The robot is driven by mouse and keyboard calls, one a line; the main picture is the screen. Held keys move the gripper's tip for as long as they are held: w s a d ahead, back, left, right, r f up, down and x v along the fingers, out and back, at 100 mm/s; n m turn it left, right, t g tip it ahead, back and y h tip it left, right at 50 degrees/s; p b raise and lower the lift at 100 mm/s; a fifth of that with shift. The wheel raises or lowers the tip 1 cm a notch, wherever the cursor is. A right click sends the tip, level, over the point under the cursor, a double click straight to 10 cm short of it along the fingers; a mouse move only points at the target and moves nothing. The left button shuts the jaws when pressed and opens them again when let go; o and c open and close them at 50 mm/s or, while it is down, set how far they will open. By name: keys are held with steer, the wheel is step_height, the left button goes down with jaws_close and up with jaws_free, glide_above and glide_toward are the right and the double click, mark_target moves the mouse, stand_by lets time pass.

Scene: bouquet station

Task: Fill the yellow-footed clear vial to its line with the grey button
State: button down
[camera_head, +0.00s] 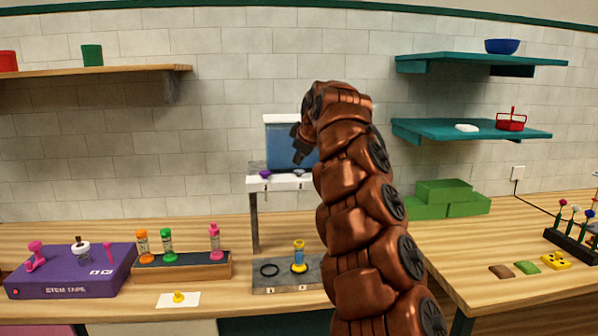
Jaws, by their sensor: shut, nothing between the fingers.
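The yellow-footed vial (299,258) stands upright at the right spot of the dispenser's grey base (262,289). Its fill level and line are too small to make out. Above it is the dispenser shelf (282,184) with a purple button (265,174) on the left and a grey button (299,174) on the right. A tank of blue liquid (281,142) stands behind the buttons. My gripper (298,161) is shut and empty, pointing down in front of the tank, just above the grey button. I cannot tell whether it touches the button.
A black ring (269,269) marks the empty left spot on the base. A wooden rack (184,270) holds orange, green and pink vials. A purple stem tape box (70,274) stands at far left. A white card (178,299) with a yellow piece lies in front of the rack.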

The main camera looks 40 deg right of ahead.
mark_target(299, 171)
steer(key=shift+f+b, duration=1.05)
steer(key=shift+b, duration=0.45)
stand_by(1.1)
steer(key=shift+r, duration=0.15)
steer(key=shift+r+p, duration=0.65)
steer(key=shift+r, duration=0.25)
steer(key=shift+r+p, duration=1.85)
steer(key=shift+r, duration=0.65)
